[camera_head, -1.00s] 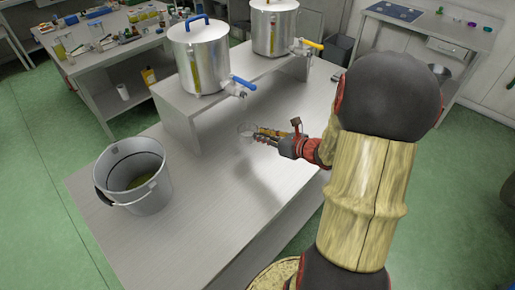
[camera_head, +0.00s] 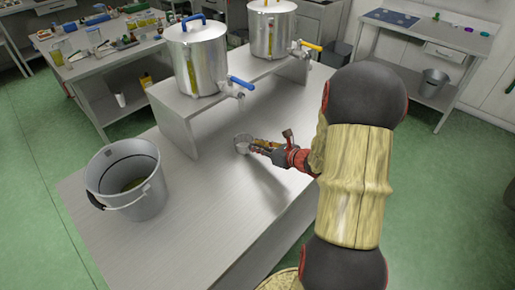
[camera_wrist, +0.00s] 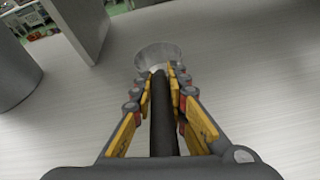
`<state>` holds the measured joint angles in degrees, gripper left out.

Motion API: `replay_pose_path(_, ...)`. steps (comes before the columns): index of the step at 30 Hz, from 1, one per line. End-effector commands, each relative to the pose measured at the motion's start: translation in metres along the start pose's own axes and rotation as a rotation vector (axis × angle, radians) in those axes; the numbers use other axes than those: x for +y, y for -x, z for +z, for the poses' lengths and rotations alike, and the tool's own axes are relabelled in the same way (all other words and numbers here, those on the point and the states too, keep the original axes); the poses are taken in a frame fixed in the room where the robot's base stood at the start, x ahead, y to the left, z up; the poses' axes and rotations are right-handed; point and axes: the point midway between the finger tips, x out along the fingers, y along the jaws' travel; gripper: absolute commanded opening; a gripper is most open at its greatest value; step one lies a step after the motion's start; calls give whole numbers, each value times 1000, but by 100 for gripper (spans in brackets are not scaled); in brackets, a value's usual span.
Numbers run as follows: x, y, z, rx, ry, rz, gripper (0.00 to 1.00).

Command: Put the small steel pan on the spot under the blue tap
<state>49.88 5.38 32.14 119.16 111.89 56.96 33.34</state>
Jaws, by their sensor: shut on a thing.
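The small steel pan (camera_head: 242,143) is at or just above the steel table top, lower in the picture than the blue tap (camera_head: 240,83). I cannot tell whether it touches the table. My gripper (camera_head: 258,147) is shut on the pan's handle. In the wrist view the round pan (camera_wrist: 158,55) shows beyond my fingertips (camera_wrist: 160,72), and its dark handle (camera_wrist: 162,115) runs back between the fingers. The blue tap is on the left steel drum (camera_head: 198,58), which stands on a raised shelf. No marked spot under the tap is visible.
A steel bucket (camera_head: 128,185) stands at the table's left end. A second drum (camera_head: 272,32) with a yellow tap (camera_head: 310,45) stands farther right on the shelf (camera_head: 180,112). The table top (camera_head: 205,225) in front is clear.

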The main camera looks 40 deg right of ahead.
Motion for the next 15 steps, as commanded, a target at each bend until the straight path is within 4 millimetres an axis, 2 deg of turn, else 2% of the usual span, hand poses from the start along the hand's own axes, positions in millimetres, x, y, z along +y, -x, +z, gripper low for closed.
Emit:
replay_pose_path(3, -1, -1, -3, -1, 0, 0, 0)
replay_pose_path(4, 0, -1, -3, 0, 0, 0, 17)
replay_pose_path(12, 0, -1, -2, 0, 0, 0, 32)
replay_pose_path(15, 0, -1, -2, 0, 0, 0, 33)
